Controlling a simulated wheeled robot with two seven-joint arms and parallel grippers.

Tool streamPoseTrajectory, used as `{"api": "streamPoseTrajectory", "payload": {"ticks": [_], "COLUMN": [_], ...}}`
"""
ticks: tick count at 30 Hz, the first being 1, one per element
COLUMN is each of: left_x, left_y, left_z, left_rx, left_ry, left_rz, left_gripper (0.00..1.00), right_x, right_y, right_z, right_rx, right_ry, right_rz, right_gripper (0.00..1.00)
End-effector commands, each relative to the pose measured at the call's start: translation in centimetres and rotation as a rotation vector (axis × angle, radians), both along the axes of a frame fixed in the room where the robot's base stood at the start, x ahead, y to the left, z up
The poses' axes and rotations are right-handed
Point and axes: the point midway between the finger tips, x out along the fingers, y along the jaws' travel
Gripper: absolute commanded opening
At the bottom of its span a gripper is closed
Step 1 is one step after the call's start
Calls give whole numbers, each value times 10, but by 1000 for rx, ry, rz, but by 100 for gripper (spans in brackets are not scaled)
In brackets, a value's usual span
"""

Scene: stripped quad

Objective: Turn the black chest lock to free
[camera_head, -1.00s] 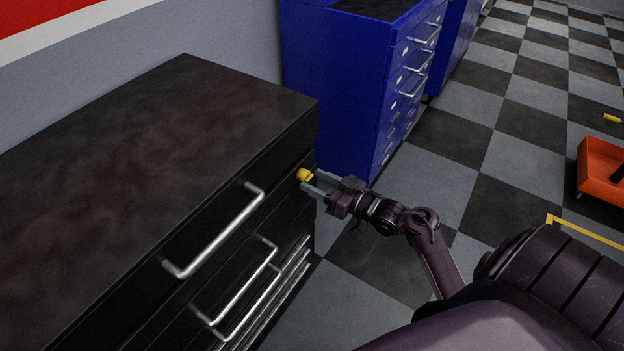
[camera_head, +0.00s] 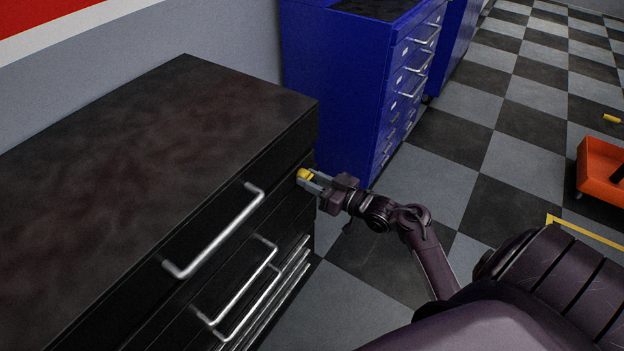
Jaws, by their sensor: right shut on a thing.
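The black chest (camera_head: 130,150) of drawers stands at the left, with silver bar handles on its front. Its yellow lock (camera_head: 303,174) sits high on the front near the right end. My right gripper (camera_head: 312,180) is at the lock, its fingers shut on the yellow knob from the front. The fingers partly hide the knob, and I cannot tell which way it is turned. My left gripper is not in view.
A blue drawer cabinet (camera_head: 340,90) stands beyond the black chest. The handle (camera_head: 215,235) of the top drawer sticks out left of the lock. An orange tray (camera_head: 603,170) is on the checkered floor at the right. Open floor lies between.

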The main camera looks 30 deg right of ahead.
Motion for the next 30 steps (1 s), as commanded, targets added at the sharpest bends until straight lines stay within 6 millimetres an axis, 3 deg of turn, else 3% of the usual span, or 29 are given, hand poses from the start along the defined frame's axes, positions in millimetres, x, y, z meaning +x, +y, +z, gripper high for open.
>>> {"api": "streamPoseTrajectory", "payload": {"ticks": [11,30], "left_x": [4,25], "left_y": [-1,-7], "left_z": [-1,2], "left_rx": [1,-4], "left_ry": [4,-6], "left_rz": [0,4], "left_gripper": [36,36], "right_x": [0,0], "right_y": [0,0], "right_z": [-1,-1], "right_rx": [-166,-719], "right_ry": [-67,-297], "right_rz": [3,5], "right_gripper": [8,8]}}
